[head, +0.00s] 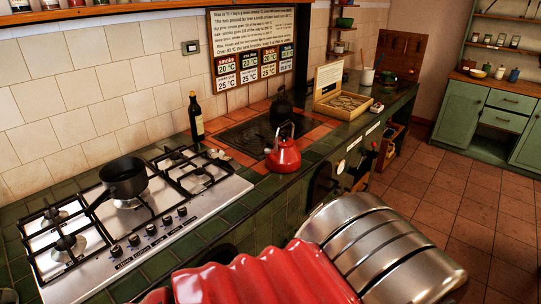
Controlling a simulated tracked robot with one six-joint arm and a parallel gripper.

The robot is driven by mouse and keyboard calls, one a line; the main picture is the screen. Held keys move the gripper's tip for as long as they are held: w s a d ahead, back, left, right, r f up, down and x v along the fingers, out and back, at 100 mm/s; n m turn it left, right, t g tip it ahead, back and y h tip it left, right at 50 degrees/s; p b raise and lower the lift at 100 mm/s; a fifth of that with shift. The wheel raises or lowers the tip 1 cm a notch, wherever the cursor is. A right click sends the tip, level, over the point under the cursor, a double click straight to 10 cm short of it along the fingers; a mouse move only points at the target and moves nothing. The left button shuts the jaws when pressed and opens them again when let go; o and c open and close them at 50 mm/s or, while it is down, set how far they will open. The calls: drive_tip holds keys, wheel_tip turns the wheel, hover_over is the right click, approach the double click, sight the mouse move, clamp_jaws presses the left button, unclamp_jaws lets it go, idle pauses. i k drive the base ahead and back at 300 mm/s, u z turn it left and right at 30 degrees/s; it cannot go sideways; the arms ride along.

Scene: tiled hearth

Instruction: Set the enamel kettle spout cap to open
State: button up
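My gripper does not show in the head view. Ribbed red and banded metal parts, which look like my arm, fill the bottom foreground, apart from the red kettle in the picture.
A steel gas hob (215,204) with a black pot (124,178) lies at left. A dark bottle (196,118) stands behind it by the tiled wall. An open wooden box (344,104) sits right of the kettles. Tiled floor (455,200) is clear at right, before green cabinets (490,120).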

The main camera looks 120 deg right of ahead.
sight(269, 147)
drive_tip(key=k, duration=0.45)
drive_tip(key=z, duration=0.6)
drive_tip(key=i, duration=0.5)
drive_tip(key=z, duration=2.35)
